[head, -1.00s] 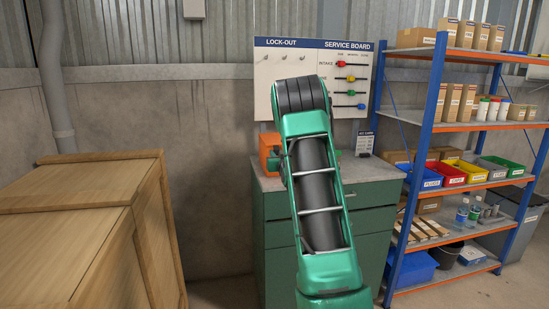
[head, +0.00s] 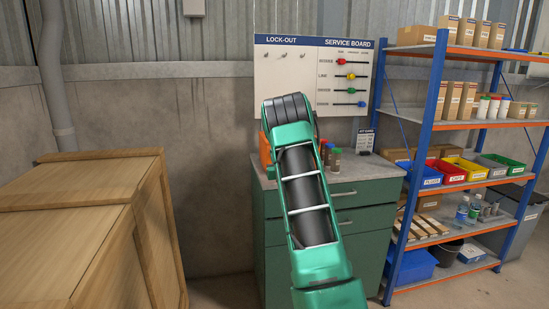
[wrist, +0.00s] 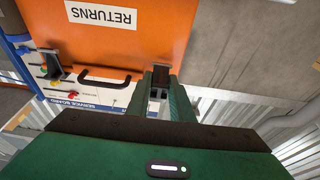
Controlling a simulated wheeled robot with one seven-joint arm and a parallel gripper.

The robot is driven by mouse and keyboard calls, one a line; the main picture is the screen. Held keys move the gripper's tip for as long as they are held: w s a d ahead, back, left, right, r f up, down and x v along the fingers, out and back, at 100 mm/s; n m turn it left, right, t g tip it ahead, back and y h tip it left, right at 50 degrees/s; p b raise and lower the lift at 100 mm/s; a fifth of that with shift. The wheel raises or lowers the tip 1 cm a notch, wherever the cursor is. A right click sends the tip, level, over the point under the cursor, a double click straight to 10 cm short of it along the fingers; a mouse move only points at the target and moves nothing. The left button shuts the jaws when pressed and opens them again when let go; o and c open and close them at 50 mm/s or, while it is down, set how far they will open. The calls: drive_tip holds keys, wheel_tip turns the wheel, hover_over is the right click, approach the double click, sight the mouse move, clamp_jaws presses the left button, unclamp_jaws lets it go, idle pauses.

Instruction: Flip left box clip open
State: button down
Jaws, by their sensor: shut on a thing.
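The orange box marked RETURNS (wrist: 190,35) fills the upper part of the wrist view, where its lettering is upside down. A black handle (wrist: 104,80) is on its edge, with one dark clip (wrist: 53,68) to the left of the handle and another (wrist: 161,76) to the right. My gripper (wrist: 162,95) is shut on the clip at the right in the wrist view. Its fingers hide part of that clip.
The box stands on a green cabinet (head: 365,206) below the service board (head: 345,75). A wooden crate (head: 80,230) is at left, loaded shelves (head: 470,145) at right.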

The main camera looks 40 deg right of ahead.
drive_tip(key=shift+w+a, duration=0.15)
drive_tip(key=c, duration=1.6)
unclamp_jaws()
drive_tip(key=shift+o, duration=0.2)
drive_tip(key=v, duration=1)
drive_tip(key=shift+a+f, duration=0.15)
drive_tip(key=shift+a, duration=0.05)
